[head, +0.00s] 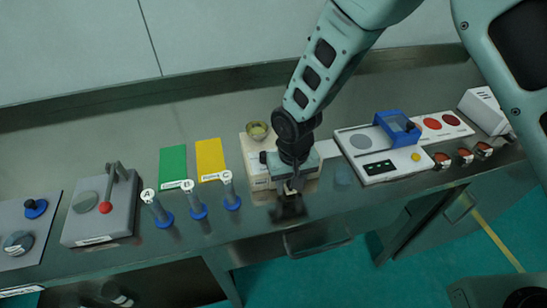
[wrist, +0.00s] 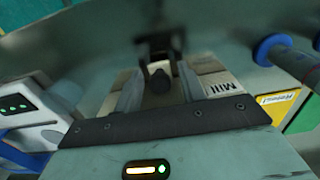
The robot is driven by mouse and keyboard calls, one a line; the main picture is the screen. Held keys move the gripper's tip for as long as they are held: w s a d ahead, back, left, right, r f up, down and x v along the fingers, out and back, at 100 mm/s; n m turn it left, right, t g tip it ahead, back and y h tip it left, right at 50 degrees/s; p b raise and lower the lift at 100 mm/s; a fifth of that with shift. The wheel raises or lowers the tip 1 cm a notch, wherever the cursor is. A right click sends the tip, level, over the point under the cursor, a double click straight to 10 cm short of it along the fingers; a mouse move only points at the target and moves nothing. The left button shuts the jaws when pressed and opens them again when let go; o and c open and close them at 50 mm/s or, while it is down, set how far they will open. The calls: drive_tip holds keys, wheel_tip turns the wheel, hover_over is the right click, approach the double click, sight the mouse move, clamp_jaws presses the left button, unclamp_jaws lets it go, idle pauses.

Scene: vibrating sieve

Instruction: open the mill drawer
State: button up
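The mill (head: 253,160) is a pale box with a small greenish-yellow bowl on top, at the middle of the counter. Its face with the "Mill" label shows upside down in the wrist view (wrist: 222,88). My gripper (head: 290,186) is low in front of the mill and hides much of its front in the head view. In the wrist view my gripper (wrist: 160,92) is open, its two fingers either side of a dark knob (wrist: 159,80) on the mill, with gaps visible. Whether this knob belongs to the drawer, and how far the drawer is out, I cannot tell.
Left of the mill are a yellow mat (head: 210,160), a green mat (head: 173,167) and blue-based posts labelled A, B and C. A grey lever box (head: 102,208) is farther left. A white panel with a blue device (head: 397,127) stands to the right.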

drive_tip(key=c, duration=0.6)
drive_tip(key=shift+s+d, duration=0.3)
drive_tip(key=shift+s, duration=0.7)
drive_tip(key=shift+s+d, duration=0.25)
drive_tip(key=shift+s, duration=0.8)
drive_tip(key=shift+s+d, duration=0.3)
drive_tip(key=shift+s, duration=0.6)
drive_tip(key=shift+s+d, duration=0.25)
drive_tip(key=shift+s, duration=0.65)
